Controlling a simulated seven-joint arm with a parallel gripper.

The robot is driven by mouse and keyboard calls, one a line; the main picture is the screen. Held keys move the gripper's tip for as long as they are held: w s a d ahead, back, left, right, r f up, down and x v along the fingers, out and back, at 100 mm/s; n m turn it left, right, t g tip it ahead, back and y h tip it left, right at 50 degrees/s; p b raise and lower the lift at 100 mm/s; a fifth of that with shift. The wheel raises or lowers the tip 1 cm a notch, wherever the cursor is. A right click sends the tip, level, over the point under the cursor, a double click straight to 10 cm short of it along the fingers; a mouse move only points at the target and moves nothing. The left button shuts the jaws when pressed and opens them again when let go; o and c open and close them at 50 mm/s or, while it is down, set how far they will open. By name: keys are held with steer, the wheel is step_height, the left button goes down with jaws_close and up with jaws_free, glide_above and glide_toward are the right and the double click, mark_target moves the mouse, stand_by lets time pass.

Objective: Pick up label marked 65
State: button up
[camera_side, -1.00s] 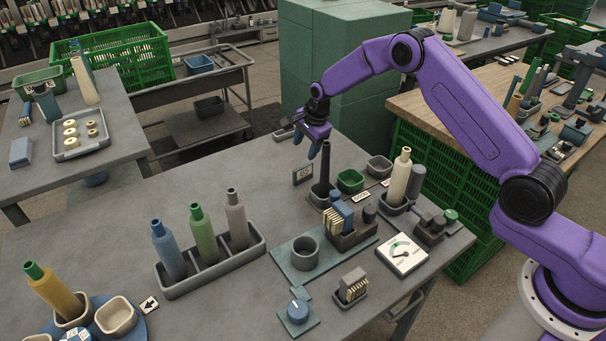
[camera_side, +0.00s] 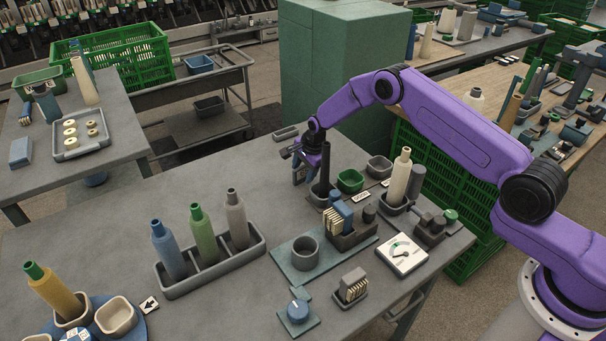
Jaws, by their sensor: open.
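A small dark upright card (camera_side: 299,178), the likely label, stands on the grey table left of the dark cup with the tall black rod. My gripper covers most of it now, and its marking is too small to read. My gripper (camera_side: 298,167) is open and low over the table, with its fingers at the card. I cannot tell whether they touch it or are around it. A flat white label (camera_side: 361,197) and another small light tag (camera_side: 385,183) lie to the right; their marks are not readable.
The tall black rod (camera_side: 325,165) stands close to the right of my gripper. Near it are a green bowl (camera_side: 350,181), a grey bowl (camera_side: 379,166) and a cream bottle (camera_side: 400,175). A tray (camera_side: 212,272) with three bottles stands to the left. The table between is clear.

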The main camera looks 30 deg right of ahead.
jaws_close()
